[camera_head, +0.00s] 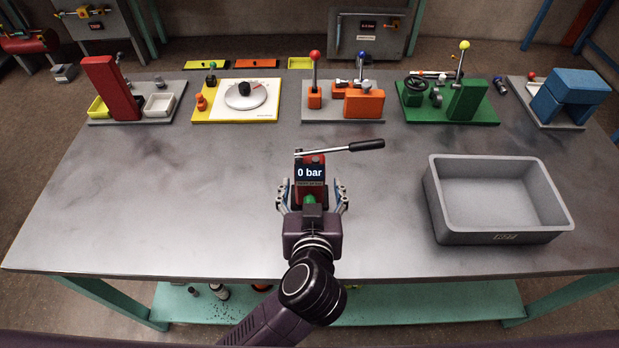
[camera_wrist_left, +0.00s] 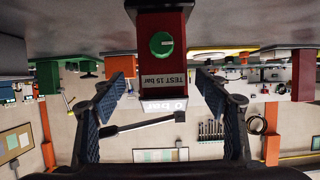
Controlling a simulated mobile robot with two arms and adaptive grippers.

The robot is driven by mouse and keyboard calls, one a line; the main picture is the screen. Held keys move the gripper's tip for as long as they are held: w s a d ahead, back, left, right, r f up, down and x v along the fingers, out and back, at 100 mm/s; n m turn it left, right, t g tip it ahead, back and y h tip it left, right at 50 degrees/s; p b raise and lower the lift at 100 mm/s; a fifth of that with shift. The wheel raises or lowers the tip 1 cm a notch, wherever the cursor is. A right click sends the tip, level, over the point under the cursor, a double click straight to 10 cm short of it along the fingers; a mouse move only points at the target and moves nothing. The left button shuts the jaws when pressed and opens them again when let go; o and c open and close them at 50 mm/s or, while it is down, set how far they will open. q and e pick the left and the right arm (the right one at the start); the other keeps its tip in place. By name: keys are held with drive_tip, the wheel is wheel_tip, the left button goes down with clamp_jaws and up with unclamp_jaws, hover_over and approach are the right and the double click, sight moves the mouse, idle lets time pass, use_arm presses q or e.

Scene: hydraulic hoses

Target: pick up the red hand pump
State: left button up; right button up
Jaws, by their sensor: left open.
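The red hand pump (camera_head: 311,172) stands on the bench in the head view. It has a "0 bar" display, a green knob and a lever with a black grip (camera_head: 367,145) reaching right. In the left wrist view, the pump (camera_wrist_left: 162,22) appears upside down, with its knob and "TEST 15 bar" label facing the camera. My left gripper (camera_head: 312,195) is open at the pump's near side, one finger on each side. My right gripper is not in view.
A grey bin (camera_head: 437,205) stands at right. Along the back are a red block station (camera_head: 110,88), a yellow dial board (camera_head: 237,101), an orange fixture (camera_head: 363,103), a green valve stand (camera_head: 466,101) and a blue block (camera_head: 575,90). The bench left of the pump is clear.

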sight(309, 183)
use_arm(q)
drive_tip(key=x, duration=0.3)
drive_tip(key=shift+w+a, duration=0.1)
drive_tip(key=shift+a, duration=0.15)
drive_tip(key=shift+x, duration=1)
drive_tip(key=c, duration=1.8)
drive_tip(key=shift+d+r, duration=0.1)
drive_tip(key=shift+r, duration=0.05)
clamp_jaws()
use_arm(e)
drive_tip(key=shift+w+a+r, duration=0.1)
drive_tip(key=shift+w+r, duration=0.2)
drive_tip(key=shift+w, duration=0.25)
